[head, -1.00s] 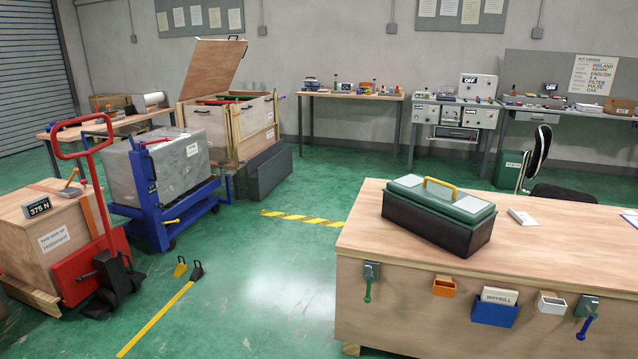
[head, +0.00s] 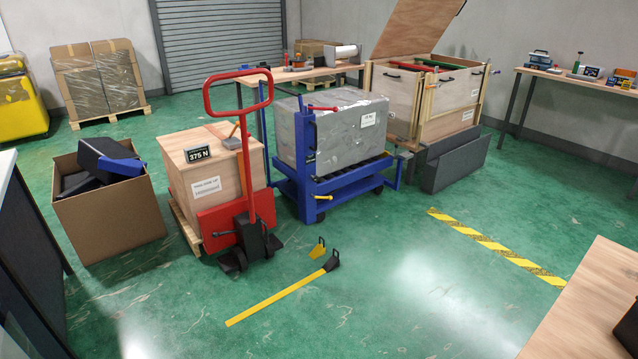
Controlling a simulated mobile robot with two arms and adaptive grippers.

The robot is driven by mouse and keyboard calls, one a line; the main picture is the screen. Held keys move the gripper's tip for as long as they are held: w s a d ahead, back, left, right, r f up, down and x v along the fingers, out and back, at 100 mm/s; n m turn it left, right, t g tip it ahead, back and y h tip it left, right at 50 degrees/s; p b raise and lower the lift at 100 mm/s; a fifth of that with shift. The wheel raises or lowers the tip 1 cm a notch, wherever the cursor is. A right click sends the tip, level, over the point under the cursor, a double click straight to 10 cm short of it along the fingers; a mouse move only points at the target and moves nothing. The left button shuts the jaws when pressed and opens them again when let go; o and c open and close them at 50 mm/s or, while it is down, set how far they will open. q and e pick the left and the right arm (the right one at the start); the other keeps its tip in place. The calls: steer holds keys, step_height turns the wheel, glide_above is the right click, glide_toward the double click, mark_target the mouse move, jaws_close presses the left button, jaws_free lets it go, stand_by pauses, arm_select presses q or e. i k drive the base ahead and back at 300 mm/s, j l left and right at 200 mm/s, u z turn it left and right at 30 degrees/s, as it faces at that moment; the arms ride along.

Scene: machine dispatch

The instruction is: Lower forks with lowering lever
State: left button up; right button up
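A red pallet jack (head: 243,206) with a tall loop handle (head: 238,93) stands at the left middle of the head view. A wooden crate (head: 205,172) with a "375 N" display sits at it on a pallet (head: 186,228). Neither of my grippers is in view.
An open cardboard box (head: 110,212) with dark items stands left of the jack. A yellow bar (head: 278,297) and small yellow bracket (head: 318,249) are on the floor in front. A wooden table (head: 580,310) is at lower right.

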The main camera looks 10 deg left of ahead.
mark_target(214, 234)
steer(key=i+u, duration=1)
steer(key=i+l+u, duration=0.25)
steer(key=i+l, duration=0.2)
steer(key=i+l+u, duration=0.15)
steer(key=l, duration=0.25)
steer(key=i+l+u, duration=0.3)
steer(key=i+l, duration=0.15)
steer(key=l, duration=0.2)
steer(key=i+l+u, duration=0.1)
steer(key=l, duration=0.3)
steer(key=i+l+u, duration=0.15)
steer(key=l, duration=0.2)
steer(key=i+l+u, duration=0.15)
steer(key=l, duration=0.25)
